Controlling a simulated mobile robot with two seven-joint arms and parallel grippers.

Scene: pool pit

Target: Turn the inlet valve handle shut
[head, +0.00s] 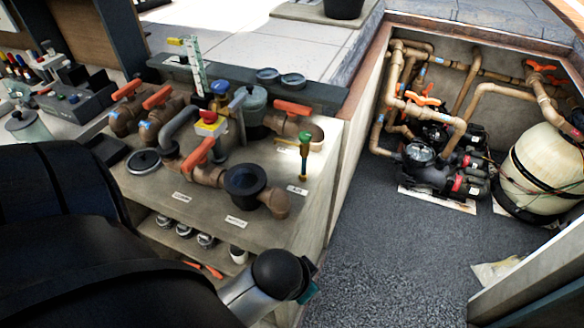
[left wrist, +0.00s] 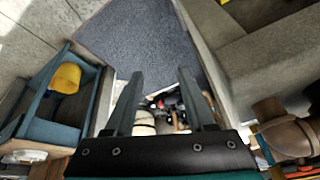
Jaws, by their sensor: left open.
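Several valves with orange handles sit on the bench at centre left in the head view. One handle (head: 199,152) slants up along a brown pipe beside a black round fitting. Two more handles (head: 127,89) (head: 158,97) are at the back left, and another handle (head: 292,107) is at the back right. More orange handles (head: 422,98) (head: 540,66) are on the pit pipes. Labels are too small to read, so I cannot tell which is the inlet valve. My left gripper (left wrist: 160,73) is open and empty in its wrist view; my arm hides the bench's front left. My right gripper is not visible.
Black pumps (head: 440,172) and a cream tank (head: 540,165) stand in the pit. The grey pit floor (head: 400,255) is mostly clear. A shelf under the bench (head: 165,228) holds small round parts. A blue box (left wrist: 50,125) with a yellow item shows left in the wrist view.

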